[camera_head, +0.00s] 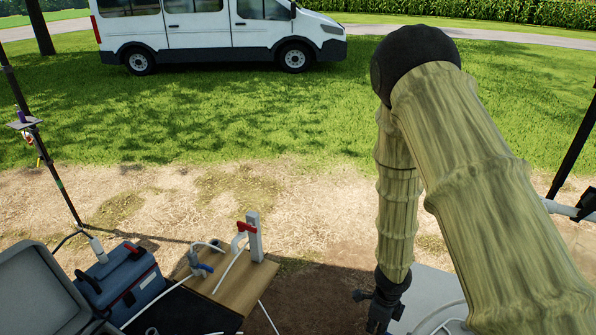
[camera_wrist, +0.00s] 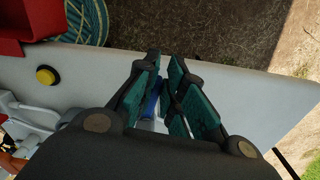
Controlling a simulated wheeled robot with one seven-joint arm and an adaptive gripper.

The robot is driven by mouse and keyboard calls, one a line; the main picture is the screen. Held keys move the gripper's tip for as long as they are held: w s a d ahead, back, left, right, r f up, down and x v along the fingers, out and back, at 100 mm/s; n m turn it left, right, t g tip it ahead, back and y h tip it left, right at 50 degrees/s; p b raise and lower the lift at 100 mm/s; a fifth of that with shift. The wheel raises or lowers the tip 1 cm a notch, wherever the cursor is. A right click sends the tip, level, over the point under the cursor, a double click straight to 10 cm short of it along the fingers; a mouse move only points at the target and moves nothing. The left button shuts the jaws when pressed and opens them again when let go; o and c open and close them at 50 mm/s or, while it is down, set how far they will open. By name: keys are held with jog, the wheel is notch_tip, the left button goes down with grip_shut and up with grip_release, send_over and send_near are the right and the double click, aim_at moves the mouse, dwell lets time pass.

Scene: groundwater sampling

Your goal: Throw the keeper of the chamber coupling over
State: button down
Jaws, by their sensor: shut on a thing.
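My gripper (camera_wrist: 165,78) shows in the wrist view with its teal-padded fingers close together over a pale surface. It is shut on a small blue part (camera_wrist: 152,102), which shows between the fingers with a whitish piece below it. This blue part may be the keeper of the chamber coupling; most of it is hidden by the fingers, so its shape and angle cannot be told. In the head view my gripper (camera_head: 380,312) points down at the lower right, beside a light grey surface (camera_head: 430,292). The coupling itself cannot be made out there.
In the wrist view a yellow button (camera_wrist: 46,77), white pipes (camera_wrist: 35,112), a red container (camera_wrist: 30,22) and a coiled green hose (camera_wrist: 85,22) lie left. In the head view a board (camera_head: 235,278) with red and blue valve handles and a blue case (camera_head: 122,280) stand lower left.

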jog(key=shift+s+a+n+b, duration=0.15)
jog(key=shift+n+b, duration=0.2)
jog(key=shift+n, duration=0.05)
jog(key=shift+s+a+n+b, duration=0.15)
jog(key=shift+n+b, duration=0.25)
jog(key=shift+b, duration=0.3)
dwell(0.3)
jog(key=c, duration=1.4)
grip_release()
jog(key=shift+o, duration=0.2)
jog(key=shift+r, duration=0.15)
notch_tip(320, 180, up, 7)
jog(key=p, duration=0.5)
